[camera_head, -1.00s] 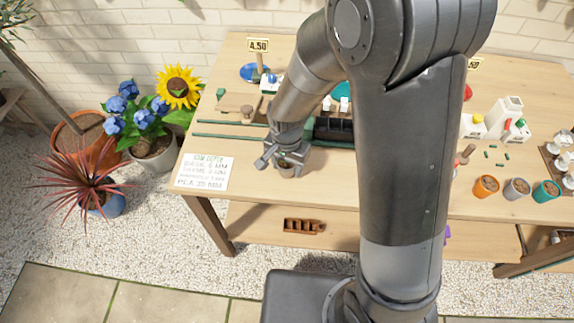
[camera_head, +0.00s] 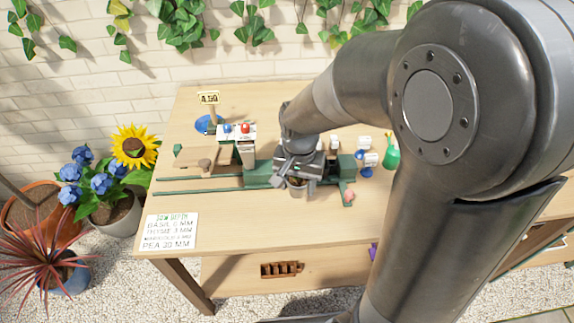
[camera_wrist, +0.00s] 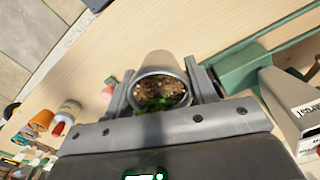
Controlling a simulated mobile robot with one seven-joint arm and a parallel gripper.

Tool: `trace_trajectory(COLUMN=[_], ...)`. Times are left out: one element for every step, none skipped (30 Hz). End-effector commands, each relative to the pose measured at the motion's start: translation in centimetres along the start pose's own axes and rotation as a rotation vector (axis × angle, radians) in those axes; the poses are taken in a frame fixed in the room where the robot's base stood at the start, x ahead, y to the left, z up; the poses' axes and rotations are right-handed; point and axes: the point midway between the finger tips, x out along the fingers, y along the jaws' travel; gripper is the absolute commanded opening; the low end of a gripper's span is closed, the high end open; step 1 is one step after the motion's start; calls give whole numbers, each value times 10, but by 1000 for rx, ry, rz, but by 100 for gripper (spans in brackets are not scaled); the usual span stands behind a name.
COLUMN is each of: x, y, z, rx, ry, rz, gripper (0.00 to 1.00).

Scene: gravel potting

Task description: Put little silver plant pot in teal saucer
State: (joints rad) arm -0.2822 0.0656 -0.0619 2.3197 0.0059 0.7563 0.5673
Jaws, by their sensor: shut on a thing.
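My gripper (camera_head: 298,181) is shut on the little silver plant pot (camera_head: 298,192), over the front part of the potting table. In the wrist view the pot (camera_wrist: 158,63) sits between the two fingers, with brown soil and a green sprout inside. I cannot tell how far it is above the tabletop. The teal saucer does not show in either current view; my arm covers much of the table's right side.
The wooden table (camera_head: 235,205) carries green rails, a blue saucer (camera_head: 206,124), seed packets (camera_head: 240,140), a green bottle (camera_head: 391,154) and a sowing-depth sign (camera_head: 170,231). A pink-topped item (camera_head: 348,197) lies right of my gripper. The front left tabletop is fairly clear.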

Motion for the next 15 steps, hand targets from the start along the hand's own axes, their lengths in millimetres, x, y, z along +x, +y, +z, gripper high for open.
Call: trace_trajectory(x=[-3,-4,-7,-8,-10,-13,-14,-16,-18,-19,-20,-21,-22,-23,-24], y=[-1,-1,-2,-3,-3,-3,-3,-2,0,2,4,8,11,14,18], z=[-14,-24,-38,-50,-63,-80,-94,-108,-125,-138,-151,-168,-181,-192,-207], rx=[9,13,22,27,32,41,47,52,61,65,71,78,83,88,94], ry=[1,0,1,0,1,1,1,1,1,1,0,1,1,1,0], rz=[0,0,0,1,0,1,1,1,1,1,2,2,2,2,2], gripper=[26,26,26,26,26,26,26,26,26,26,26,26,26,26,26])
